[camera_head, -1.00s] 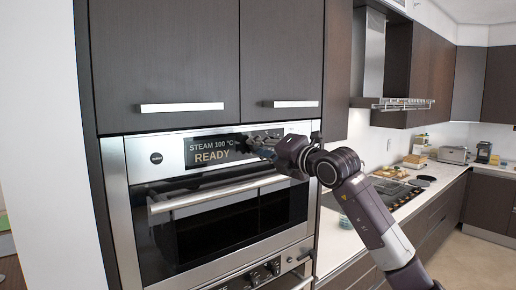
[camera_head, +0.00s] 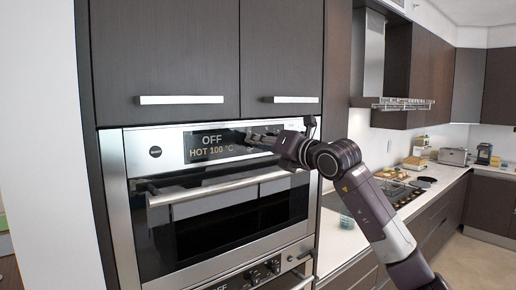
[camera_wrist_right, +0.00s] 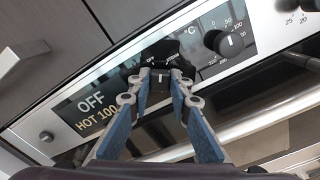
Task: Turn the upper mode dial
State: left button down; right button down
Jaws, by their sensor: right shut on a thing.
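The upper mode dial (camera_wrist_right: 160,76) is a dark round knob with a short white mark, on the upper oven's control panel. My right gripper (camera_wrist_right: 163,80) is shut on it, with one blue-padded finger on each side. In the head view my right gripper (camera_head: 260,138) reaches the panel from the right and hides most of the dial. The display (camera_head: 212,145) left of the dial reads "OFF" and "HOT 100 °C". My left gripper is in no view.
A temperature dial (camera_wrist_right: 225,43) sits right of the mode dial. The oven's long bar handle (camera_head: 230,187) runs just below the panel. The lower oven (camera_head: 268,270) has its own knobs. Cabinet doors (camera_head: 160,60) with flat handles are above.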

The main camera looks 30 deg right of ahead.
jog(key=shift+f+n+b, duration=0.1)
jog(key=shift+n+b, duration=0.55)
jog(key=shift+n, duration=2.55)
jog(key=c, duration=1.8)
grip_release()
jog(key=shift+o, duration=0.2)
jog(key=s, duration=1.2)
jog(key=shift+d, duration=0.45)
